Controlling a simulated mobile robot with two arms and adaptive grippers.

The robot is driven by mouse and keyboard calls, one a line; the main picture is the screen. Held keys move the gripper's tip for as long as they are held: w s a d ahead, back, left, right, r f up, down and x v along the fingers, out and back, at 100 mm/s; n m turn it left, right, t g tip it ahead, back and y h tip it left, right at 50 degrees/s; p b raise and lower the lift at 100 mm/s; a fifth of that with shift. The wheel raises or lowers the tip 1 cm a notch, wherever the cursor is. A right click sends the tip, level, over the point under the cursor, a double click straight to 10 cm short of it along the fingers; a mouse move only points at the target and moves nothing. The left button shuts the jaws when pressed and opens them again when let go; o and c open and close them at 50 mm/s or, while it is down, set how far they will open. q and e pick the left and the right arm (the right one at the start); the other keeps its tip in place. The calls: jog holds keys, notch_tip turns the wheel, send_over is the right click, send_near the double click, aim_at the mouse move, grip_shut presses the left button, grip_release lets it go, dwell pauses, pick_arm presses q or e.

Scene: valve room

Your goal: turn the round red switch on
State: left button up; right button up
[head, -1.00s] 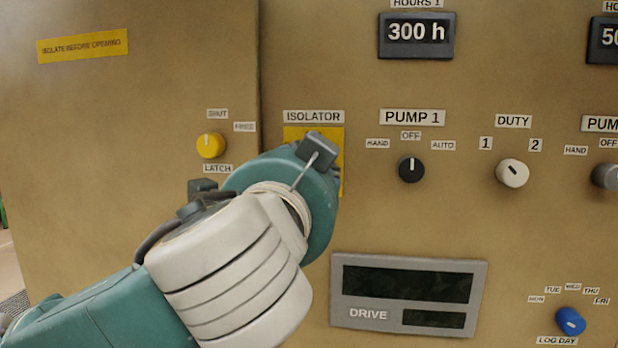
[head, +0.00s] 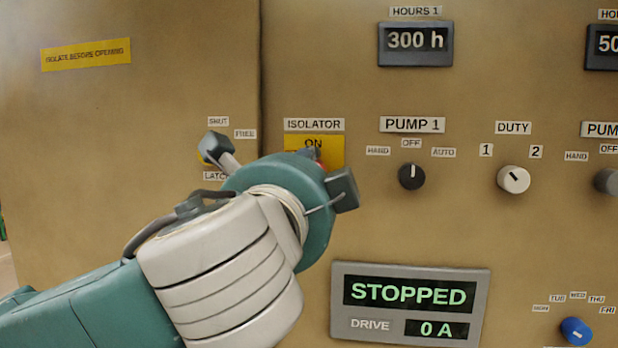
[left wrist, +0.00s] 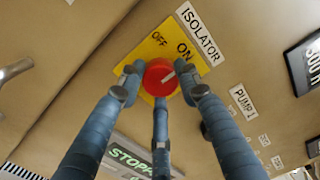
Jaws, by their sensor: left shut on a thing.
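The round red switch (left wrist: 160,77) sits on the yellow plate (left wrist: 135,58) under the ISOLATOR label, with OFF and ON marked on the plate. Its white pointer line points roughly towards ON. My left gripper (left wrist: 160,94) is shut around the red switch with its three fingers. In the head view a small part of the red switch (head: 321,165) shows behind my left wrist, and the word ON shows on the yellow plate (head: 336,144) above it. My right gripper is in neither view.
The drive display (head: 410,293) is lit and reads STOPPED and 0 A. To the right are the black pump 1 knob (head: 412,176), white duty knob (head: 513,179) and blue log day knob (head: 576,331).

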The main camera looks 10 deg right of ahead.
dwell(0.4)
pick_arm(q)
jog(key=o, duration=1.2)
jog(key=v, duration=1.2)
